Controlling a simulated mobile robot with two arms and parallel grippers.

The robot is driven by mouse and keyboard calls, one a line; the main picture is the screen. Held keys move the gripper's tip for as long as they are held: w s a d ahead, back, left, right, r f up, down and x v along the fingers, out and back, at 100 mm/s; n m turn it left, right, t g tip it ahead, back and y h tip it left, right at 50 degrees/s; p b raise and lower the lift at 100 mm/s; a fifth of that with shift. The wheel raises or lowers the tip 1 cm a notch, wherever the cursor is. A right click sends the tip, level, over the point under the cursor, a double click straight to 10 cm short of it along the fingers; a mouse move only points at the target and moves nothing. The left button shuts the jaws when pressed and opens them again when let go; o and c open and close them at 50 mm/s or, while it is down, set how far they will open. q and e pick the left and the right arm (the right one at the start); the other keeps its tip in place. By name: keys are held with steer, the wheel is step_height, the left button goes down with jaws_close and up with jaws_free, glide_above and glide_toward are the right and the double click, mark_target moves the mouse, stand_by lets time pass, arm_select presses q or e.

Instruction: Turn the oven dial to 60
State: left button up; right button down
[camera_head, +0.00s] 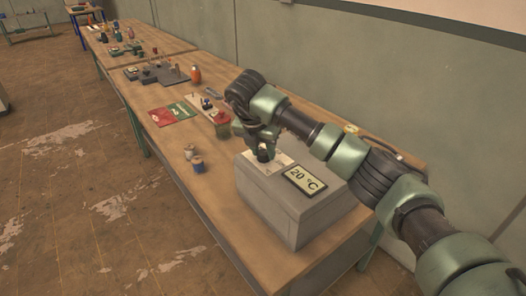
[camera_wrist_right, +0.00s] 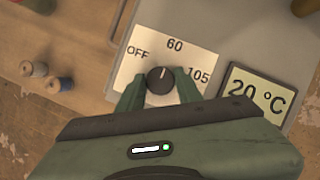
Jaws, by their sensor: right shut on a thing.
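The oven (camera_head: 294,222) is a grey box on the near part of the workbench. Its top carries a white dial plate marked OFF, 60 and 105 (camera_wrist_right: 143,57), and a display reading 20 °C (camera_head: 305,181), also in the wrist view (camera_wrist_right: 255,95). The black dial (camera_wrist_right: 160,79) has a pale mark pointing up, roughly toward the 60. My right gripper (camera_wrist_right: 161,88) reaches down over the plate, its green fingers on either side of the dial, shut on it. In the head view my right gripper (camera_head: 264,148) largely covers the dial. My left gripper is not in view.
Small spools (camera_head: 193,160) stand left of the oven on the wooden bench (camera_head: 215,190). A red lantern-like object (camera_head: 222,124), a red and green booklet (camera_head: 172,113) and an orange bottle (camera_head: 196,75) are farther back. The wall runs along the bench's right side.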

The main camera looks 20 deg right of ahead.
mark_target(259, 167)
steer(key=c, duration=0.9)
jaws_free()
steer(key=shift+c, duration=0.2)
steer(key=shift+r, duration=0.15)
steer(key=b+v, duration=0.1)
steer(key=v, duration=0.6)
steer(key=shift+r+b, duration=0.3)
steer(key=shift+b, duration=0.1)
steer(key=shift+s, duration=0.1)
